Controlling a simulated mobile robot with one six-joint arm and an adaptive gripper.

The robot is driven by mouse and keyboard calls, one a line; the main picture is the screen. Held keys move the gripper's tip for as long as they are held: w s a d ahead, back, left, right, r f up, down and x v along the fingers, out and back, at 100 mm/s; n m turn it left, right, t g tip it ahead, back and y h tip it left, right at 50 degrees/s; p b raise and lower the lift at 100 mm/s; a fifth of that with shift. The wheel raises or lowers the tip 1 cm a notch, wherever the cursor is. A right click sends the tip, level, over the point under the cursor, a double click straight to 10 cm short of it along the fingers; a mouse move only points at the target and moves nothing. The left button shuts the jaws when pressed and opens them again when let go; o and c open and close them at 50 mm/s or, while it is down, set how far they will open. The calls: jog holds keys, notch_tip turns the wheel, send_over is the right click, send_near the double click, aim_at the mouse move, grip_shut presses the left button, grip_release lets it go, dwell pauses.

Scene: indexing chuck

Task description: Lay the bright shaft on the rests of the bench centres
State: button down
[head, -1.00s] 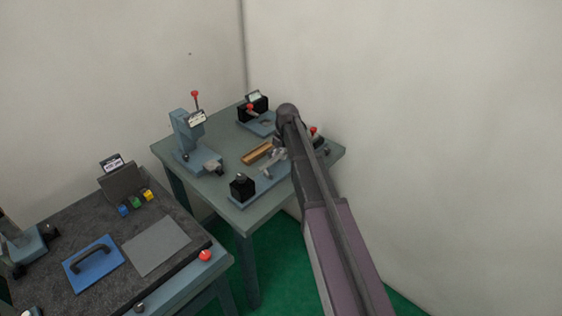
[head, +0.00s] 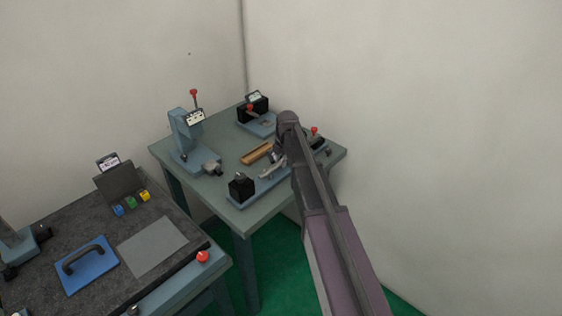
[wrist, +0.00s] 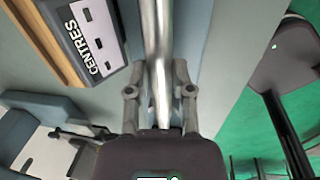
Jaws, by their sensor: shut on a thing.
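The bright shaft (wrist: 157,50) is a shiny metal bar running from the top of the wrist view down between the fingers of my gripper (wrist: 160,88). My gripper is shut on it. In the head view my gripper (head: 275,164) is low over the bench centres, partly behind my arm. The bench centres (head: 240,203) have a long blue base with a black block at the near left end.
A wooden block (head: 256,153) lies just behind the bench centres. A blue press-like stand (head: 187,140) with a red knob is at the left, and another blue fixture (head: 258,122) is at the back. A dark-topped bench (head: 75,215) stands at the lower left.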

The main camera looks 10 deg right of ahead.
jog(key=shift+f, duration=0.15)
jog(key=shift+c, duration=2.4)
grip_release()
jog(key=shift+r, duration=0.2)
notch_tip(320, 180, up, 12)
jog(key=s+d+p, duration=0.1)
jog(key=p, duration=1.1)
jog(key=shift+s, duration=0.25)
jog(key=shift+f, duration=0.1)
